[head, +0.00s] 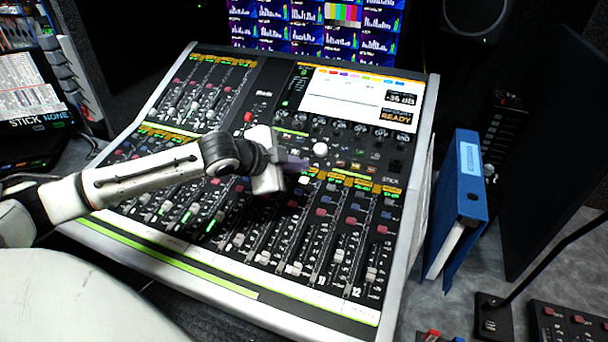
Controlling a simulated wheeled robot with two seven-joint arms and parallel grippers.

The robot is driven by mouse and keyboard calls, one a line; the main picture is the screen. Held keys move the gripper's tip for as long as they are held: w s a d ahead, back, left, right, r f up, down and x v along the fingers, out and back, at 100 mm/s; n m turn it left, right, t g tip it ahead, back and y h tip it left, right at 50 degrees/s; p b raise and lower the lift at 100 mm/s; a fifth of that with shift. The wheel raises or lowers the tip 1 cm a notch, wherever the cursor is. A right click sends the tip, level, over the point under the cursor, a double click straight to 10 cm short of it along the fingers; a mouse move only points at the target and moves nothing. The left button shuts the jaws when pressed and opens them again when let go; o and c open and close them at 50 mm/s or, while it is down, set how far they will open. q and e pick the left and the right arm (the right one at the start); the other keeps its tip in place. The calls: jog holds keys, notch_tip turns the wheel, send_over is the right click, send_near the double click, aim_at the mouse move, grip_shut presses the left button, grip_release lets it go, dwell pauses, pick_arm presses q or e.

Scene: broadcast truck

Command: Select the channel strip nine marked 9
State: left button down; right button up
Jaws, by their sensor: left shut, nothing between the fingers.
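The mixing console (410,150) fills the middle of the head view, with rows of faders and coloured buttons. Numbers 11 and 12 show at the bottom of its rightmost strips. Counting left from them, channel strip nine (264,256) seems to be the strip with a grey fader cap near its lower end; I cannot read its 9. My left gripper (296,163) is shut and empty, over the console at about the upper end of that strip, hiding some buttons there. I cannot tell whether its tips touch the surface. My right gripper is not in view.
The console screen (345,97) reads "READY". A white round knob (320,149) sits just right of the left gripper. Monitors (300,25) stand behind. A blue binder (463,195) stands to the right, with a button panel (570,325) at the lower right.

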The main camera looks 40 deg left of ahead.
pick_arm(q)
jog(key=shift+s+r+p, duration=0.15)
jog(key=shift+r+p, duration=0.15)
jog(key=shift+r, duration=0.6)
jog(key=shift+s+r+p, duration=0.1)
jog(key=shift+r+p, duration=0.2)
jog(key=shift+r, duration=0.6)
